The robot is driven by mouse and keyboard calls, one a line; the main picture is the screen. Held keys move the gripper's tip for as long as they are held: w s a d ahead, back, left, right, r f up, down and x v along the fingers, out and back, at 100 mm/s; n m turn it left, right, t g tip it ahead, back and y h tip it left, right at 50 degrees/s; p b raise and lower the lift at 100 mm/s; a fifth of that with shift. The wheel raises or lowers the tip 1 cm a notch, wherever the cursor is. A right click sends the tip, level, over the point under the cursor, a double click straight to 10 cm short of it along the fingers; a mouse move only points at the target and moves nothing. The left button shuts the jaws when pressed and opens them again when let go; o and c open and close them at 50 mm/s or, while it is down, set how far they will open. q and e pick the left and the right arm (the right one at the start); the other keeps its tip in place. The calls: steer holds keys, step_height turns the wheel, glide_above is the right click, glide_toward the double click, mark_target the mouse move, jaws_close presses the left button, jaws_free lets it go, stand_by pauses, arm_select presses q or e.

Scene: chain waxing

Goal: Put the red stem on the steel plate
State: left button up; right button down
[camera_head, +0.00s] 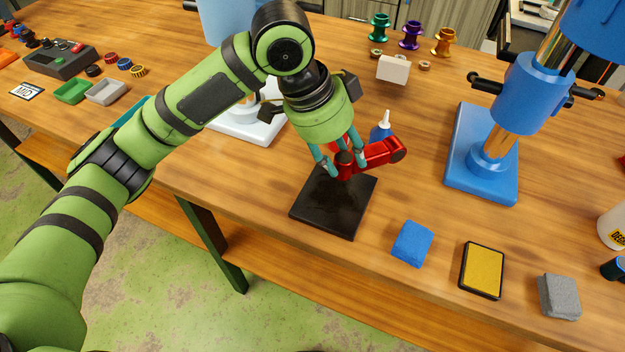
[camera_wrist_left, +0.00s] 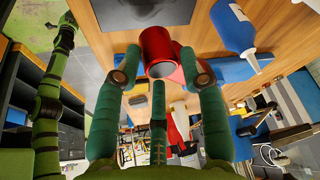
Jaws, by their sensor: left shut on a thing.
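The red stem (camera_head: 375,157) is a glossy red bar with a round clamp at its right end. My left gripper (camera_head: 343,166) is shut on the stem's left part, its teal fingers pointing down. The stem also shows between the fingers in the left wrist view (camera_wrist_left: 157,48). The dark square steel plate (camera_head: 336,212) lies near the front edge of the bench. The stem appears over the plate's far edge and reaches past it to the right. I cannot tell whether stem and plate touch. The fingers hide part of the stem. My right gripper is not in view.
A blue bottle with a white nozzle (camera_head: 381,131) stands just behind the stem. A blue block (camera_head: 412,243), a yellow pad (camera_head: 482,270) and a grey block (camera_head: 559,296) lie front right. A blue stand (camera_head: 484,190) is at right. Bare wood lies between.

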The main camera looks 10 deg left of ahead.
arm_select(q)
steer(key=a+f, duration=0.1)
steer(key=s+a+f, duration=0.1)
steer(key=a, duration=0.1)
steer(key=a+f, duration=0.1)
steer(key=a, duration=0.1)
steer(key=shift+s+a+f+p, duration=0.2)
steer(key=shift+s+f+p, duration=0.05)
steer(key=shift+s+p, duration=0.1)
step_height(320, 180, down, 4)
steer(key=shift+r+p, duration=0.1)
steer(key=shift+p, duration=0.25)
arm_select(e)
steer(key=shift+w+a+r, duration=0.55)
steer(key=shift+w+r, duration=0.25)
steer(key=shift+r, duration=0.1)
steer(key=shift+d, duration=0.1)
arm_select(q)
steer(key=o, duration=1.3)
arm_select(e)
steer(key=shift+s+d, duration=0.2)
